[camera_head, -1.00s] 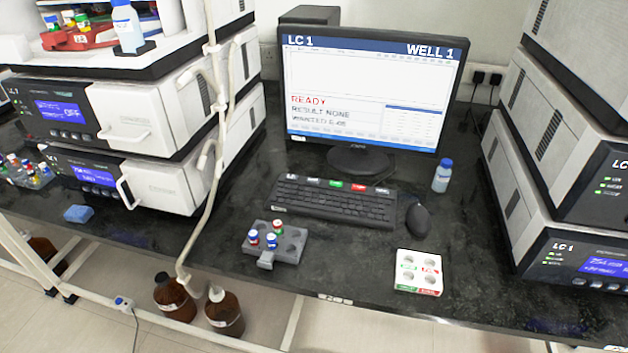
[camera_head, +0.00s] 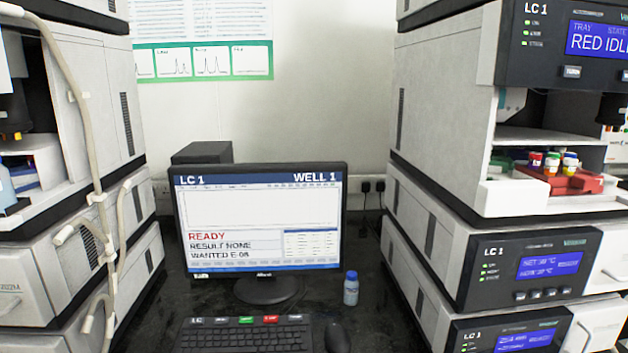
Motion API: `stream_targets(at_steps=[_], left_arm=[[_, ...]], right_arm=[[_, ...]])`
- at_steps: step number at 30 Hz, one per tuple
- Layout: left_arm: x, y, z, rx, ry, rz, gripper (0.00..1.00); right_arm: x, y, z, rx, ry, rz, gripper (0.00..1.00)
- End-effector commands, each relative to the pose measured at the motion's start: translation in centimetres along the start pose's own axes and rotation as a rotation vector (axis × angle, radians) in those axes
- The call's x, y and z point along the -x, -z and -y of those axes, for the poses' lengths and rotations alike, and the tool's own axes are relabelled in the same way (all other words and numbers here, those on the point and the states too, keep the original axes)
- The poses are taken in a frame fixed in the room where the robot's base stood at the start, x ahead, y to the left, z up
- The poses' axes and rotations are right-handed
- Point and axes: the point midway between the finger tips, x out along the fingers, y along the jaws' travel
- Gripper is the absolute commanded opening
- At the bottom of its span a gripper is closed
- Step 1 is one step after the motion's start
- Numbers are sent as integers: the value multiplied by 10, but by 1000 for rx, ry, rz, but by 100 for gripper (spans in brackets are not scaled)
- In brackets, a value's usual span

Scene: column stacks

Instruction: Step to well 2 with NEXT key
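The monitor (camera_head: 259,215) stands in the middle of the bench. Its screen reads "LC 1", "WELL 1", "READY", "RESULT NONE" and a "WANTED" line that looks like E-08. The black keyboard (camera_head: 243,338) lies in front of it, cut off by the bottom edge. Its top row has coloured keys, among them a green key (camera_head: 246,320) and a red key (camera_head: 270,319); their labels are too small to read, so I cannot tell which is NEXT. Neither of my grippers is in view.
A black mouse (camera_head: 338,337) lies right of the keyboard. A small blue-capped bottle (camera_head: 351,288) stands beside the monitor. Stacked instruments rise on both sides; the right stack (camera_head: 440,110) has a red tray (camera_head: 562,180) of vials and a display reading "RED IDLE". Pale tubing (camera_head: 92,130) hangs at left.

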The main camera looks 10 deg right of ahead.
Motion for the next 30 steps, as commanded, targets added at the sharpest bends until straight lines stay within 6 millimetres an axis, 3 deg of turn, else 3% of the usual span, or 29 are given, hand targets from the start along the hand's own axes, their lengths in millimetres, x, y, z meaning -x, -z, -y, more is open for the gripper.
stream_targets(at_steps=[8,12,30], left_arm=[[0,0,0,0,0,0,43],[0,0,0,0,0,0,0],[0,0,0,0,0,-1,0]], right_arm=[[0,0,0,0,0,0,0],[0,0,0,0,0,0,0],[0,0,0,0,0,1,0]])
